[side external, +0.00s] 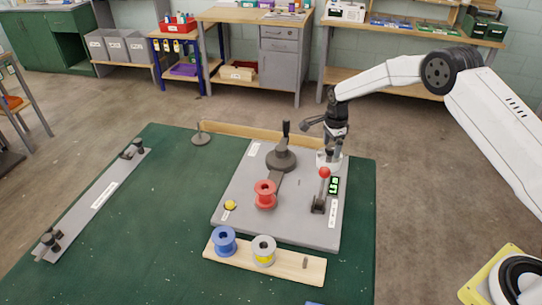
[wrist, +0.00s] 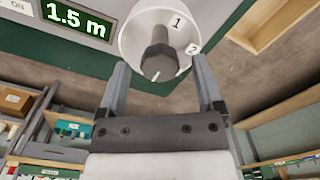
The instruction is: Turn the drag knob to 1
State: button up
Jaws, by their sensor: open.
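The drag knob (wrist: 160,48) is a dark grey faceted knob on a white round dial (wrist: 132,32), at the top middle of the wrist view. The dial shows the numbers 1 and 2. A short white mark on the knob points toward the bottom of the picture, away from both numbers. My gripper (wrist: 160,62) is open, with one finger on either side of the knob; I cannot tell whether they touch it. In the side view my gripper (side external: 333,149) points down over the white dial (side external: 322,163), hiding the knob.
A green display (wrist: 76,19) reads 1.5 m beside the dial. On the grey board (side external: 236,190) stand a red-topped lever (side external: 324,174), a red spool (side external: 265,194), a dark crank post (side external: 282,158) and a yellow button (side external: 230,205). Blue (side external: 224,240) and grey (side external: 263,250) spools stand in front.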

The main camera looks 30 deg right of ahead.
grip_shut()
dwell(0.3)
